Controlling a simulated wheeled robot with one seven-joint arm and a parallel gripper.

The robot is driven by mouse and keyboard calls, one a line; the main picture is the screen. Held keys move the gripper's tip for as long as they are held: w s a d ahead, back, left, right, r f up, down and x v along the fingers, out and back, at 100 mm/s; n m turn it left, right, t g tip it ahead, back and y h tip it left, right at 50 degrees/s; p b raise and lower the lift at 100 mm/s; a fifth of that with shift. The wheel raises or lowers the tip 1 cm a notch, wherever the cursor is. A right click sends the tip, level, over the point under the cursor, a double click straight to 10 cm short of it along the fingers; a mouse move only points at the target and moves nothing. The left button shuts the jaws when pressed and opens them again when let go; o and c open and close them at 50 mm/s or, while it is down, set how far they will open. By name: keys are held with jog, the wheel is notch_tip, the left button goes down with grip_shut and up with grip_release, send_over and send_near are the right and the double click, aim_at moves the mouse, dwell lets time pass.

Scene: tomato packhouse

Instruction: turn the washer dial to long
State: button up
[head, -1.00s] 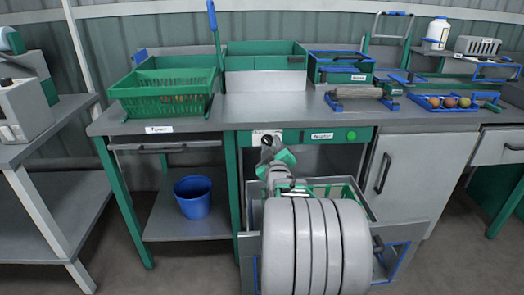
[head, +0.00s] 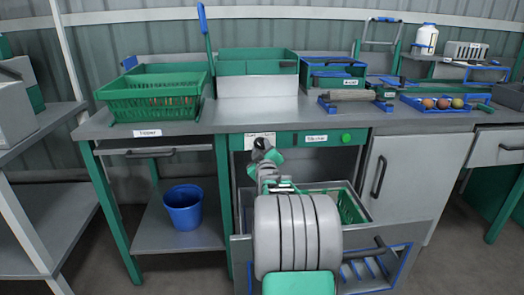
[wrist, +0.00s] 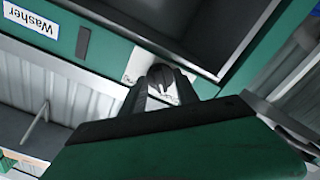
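The washer dial (head: 259,143) is a dark round knob on a pale plate, on the green front rail of the workbench. In the wrist view the dial (wrist: 161,74) is just beyond my gripper, its lower part partly hidden. The dial's lettering is too small to read, so its setting is unclear. My gripper (head: 264,153) is right in front of the dial, its green fingers spread to either side and slightly below it. My gripper (wrist: 168,96) looks open in the wrist view; contact with the knob is unclear. A Washer label (wrist: 30,17) is on the same rail.
A green button (head: 347,138) is right of the label on the rail. An open drawer (head: 390,240) with a green crate lies below my arm. Green crates (head: 150,105) stand on the worktop. A blue bucket (head: 184,208) is on the lower shelf at left.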

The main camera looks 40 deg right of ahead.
jog(key=shift+c, duration=0.5)
grip_shut()
jog(key=shift+m, duration=0.4)
jog(key=m+b, duration=0.2)
jog(key=shift+f+m, duration=0.15)
jog(key=shift+m, duration=0.15)
jog(key=m+b, duration=0.2)
jog(key=m, duration=0.2)
jog(key=m+b, duration=0.1)
jog(key=m, duration=0.3)
jog(key=shift+m, duration=0.4)
jog(key=shift+a+m+b, duration=0.1)
jog(key=shift+m+b, duration=0.35)
jog(key=shift+m, duration=1.45)
